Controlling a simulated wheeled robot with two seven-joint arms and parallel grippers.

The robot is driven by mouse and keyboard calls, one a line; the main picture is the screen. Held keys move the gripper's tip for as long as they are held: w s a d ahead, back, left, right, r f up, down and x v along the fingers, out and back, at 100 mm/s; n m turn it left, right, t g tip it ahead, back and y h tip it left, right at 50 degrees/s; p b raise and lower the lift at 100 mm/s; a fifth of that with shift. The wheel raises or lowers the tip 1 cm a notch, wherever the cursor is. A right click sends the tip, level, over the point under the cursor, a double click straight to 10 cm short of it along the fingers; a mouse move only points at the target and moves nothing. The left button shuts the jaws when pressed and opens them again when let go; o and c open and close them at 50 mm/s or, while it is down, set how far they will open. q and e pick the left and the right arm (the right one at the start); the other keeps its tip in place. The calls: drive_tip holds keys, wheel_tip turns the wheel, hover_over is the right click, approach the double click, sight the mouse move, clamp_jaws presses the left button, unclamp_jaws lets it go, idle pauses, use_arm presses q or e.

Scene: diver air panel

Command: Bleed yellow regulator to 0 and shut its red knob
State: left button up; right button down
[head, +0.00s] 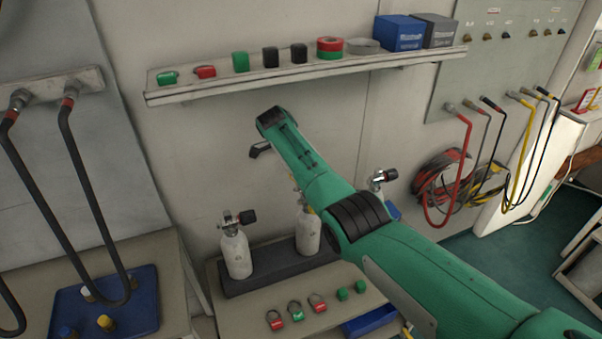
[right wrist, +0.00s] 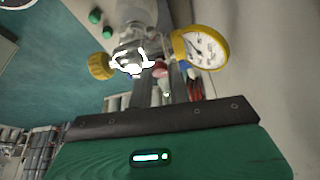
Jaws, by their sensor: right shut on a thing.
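The yellow regulator shows in the right wrist view, with a yellow-rimmed gauge (right wrist: 203,47), a yellow knob (right wrist: 100,66) on its other side and a shiny metal body. The gauge needle is too small to read surely. A red knob (right wrist: 160,70) sits between the fingers of my right gripper (right wrist: 163,80), which is shut on it. In the head view my green right arm covers most of the regulator above the middle white bottle (head: 307,232). My left gripper is in neither view.
Another white bottle (head: 236,253) with a valve stands at the left in the dark rack (head: 262,277). Tags and green caps (head: 342,294) lie on the bench in front. A shelf (head: 300,76) with small items runs above. Hoses hang at the right (head: 465,165).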

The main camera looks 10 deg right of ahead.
drive_tip(key=c, duration=1.3)
unclamp_jaws()
drive_tip(key=shift+a+r, duration=0.1)
drive_tip(key=shift+r, duration=0.05)
drive_tip(key=b+v, duration=0.2)
drive_tip(key=v, duration=0.5)
drive_tip(key=shift+r, duration=0.2)
